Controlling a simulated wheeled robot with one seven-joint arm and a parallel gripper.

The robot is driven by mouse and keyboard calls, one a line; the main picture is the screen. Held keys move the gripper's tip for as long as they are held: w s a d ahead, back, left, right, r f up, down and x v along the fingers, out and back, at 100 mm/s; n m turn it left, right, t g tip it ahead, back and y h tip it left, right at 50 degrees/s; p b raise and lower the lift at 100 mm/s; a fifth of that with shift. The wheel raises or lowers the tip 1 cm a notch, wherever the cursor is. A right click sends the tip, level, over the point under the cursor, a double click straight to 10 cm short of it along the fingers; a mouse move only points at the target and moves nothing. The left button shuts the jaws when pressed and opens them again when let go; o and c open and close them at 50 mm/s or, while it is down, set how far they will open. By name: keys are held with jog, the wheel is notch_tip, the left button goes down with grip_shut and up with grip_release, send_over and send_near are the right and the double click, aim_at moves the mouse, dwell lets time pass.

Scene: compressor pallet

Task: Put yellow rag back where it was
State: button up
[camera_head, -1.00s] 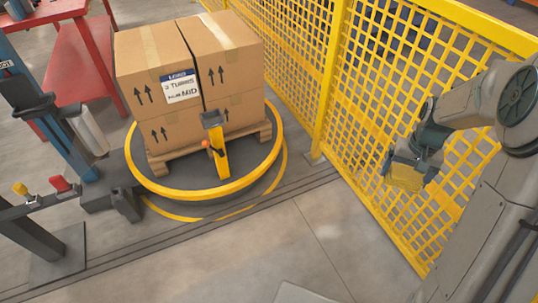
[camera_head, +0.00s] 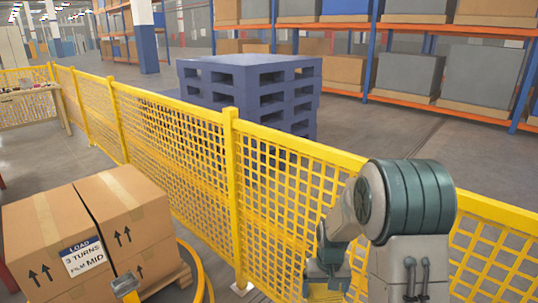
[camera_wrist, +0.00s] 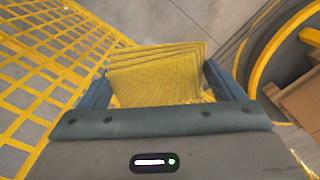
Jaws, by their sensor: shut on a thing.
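The yellow rag (camera_wrist: 155,75) is a folded, layered cloth between the two fingers of my gripper (camera_wrist: 160,88) in the wrist view. My gripper is shut on it and holds it above the grey floor.
The yellow mesh fence (camera_head: 232,190) runs across the head view, close to my arm. Taped cartons (camera_head: 95,232) stand on the turntable at lower left, whose yellow ring (camera_wrist: 262,62) shows right in the wrist view. Blue pallets (camera_head: 250,90) and racks are behind the fence.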

aim_at(325, 294)
jog(key=r+p, duration=0.2)
jog(key=p, duration=0.1)
jog(key=s+r+p, duration=0.1)
jog(key=r+p, duration=0.1)
jog(key=p, duration=0.1)
jog(key=shift+s, duration=0.1)
jog(key=shift+s+p, duration=0.15)
jog(key=shift+p, duration=0.4)
